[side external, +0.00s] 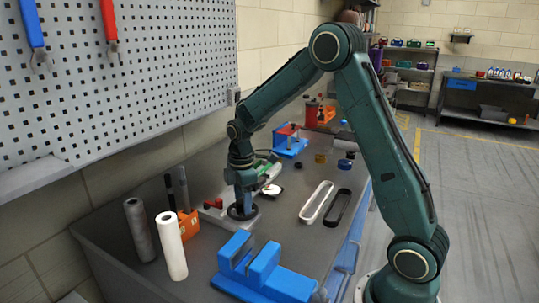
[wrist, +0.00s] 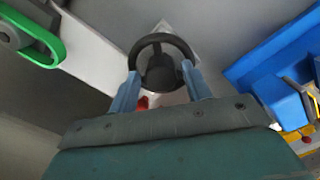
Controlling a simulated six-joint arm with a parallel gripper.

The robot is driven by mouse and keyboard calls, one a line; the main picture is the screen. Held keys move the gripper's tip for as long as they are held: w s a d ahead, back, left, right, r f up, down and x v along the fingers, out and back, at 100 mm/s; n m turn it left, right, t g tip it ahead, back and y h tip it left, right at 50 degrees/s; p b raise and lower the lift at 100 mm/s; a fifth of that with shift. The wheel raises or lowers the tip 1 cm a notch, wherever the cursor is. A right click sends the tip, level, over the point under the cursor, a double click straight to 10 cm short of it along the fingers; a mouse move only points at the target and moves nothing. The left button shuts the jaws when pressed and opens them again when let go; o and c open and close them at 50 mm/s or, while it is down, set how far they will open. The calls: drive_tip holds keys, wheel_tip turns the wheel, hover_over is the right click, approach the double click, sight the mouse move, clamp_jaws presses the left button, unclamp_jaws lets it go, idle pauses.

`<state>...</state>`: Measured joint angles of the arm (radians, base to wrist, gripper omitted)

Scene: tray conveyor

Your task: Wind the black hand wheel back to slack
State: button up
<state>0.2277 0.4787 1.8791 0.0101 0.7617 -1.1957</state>
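The black hand wheel (side external: 236,213) lies low on the grey bench, under my gripper (side external: 243,203). In the wrist view the wheel (wrist: 160,39) shows as a black ring with a dark hub. The two blue-grey fingers of my gripper (wrist: 160,83) stand on opposite sides of it, their tips against the left and right of the rim. The near part of the wheel is hidden by my gripper. A green belt (wrist: 50,42) loops around a grey pulley at the wrist view's upper left, on a pale plate.
A blue block fixture (side external: 262,272) stands close in front of the wheel. An orange holder (side external: 188,222) and two upright rolls, one white (side external: 172,246) and one grey (side external: 140,230), stand to the left. White (side external: 316,203) and black (side external: 338,208) loops lie to the right.

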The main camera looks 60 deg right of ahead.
drive_tip(key=shift+o, duration=0.2)
wheel_tip(320, 180, up, 14)
drive_tip(key=shift+s+f, duration=0.15)
idle(0.7)
drive_tip(key=shift+a, duration=0.15)
drive_tip(key=s+a+r+m+t, duration=0.1)
drive_tip(key=s+a+r+m, duration=0.2)
drive_tip(key=s, duration=0.3)
drive_tip(key=s+a+r+m+t, duration=0.2)
drive_tip(key=s+a+r, duration=0.1)
drive_tip(key=s, duration=0.3)
drive_tip(key=s+a+f+m+t, duration=0.1)
drive_tip(key=s+a+m, duration=0.1)
drive_tip(key=s, duration=0.4)
drive_tip(key=s+a+f+m+t, duration=0.1)
drive_tip(key=s+a+m, duration=0.1)
drive_tip(key=s+m, duration=0.2)
drive_tip(key=s, duration=0.2)
drive_tip(key=shift+s+f, duration=0.2)
drive_tip(key=shift+s, duration=0.15)
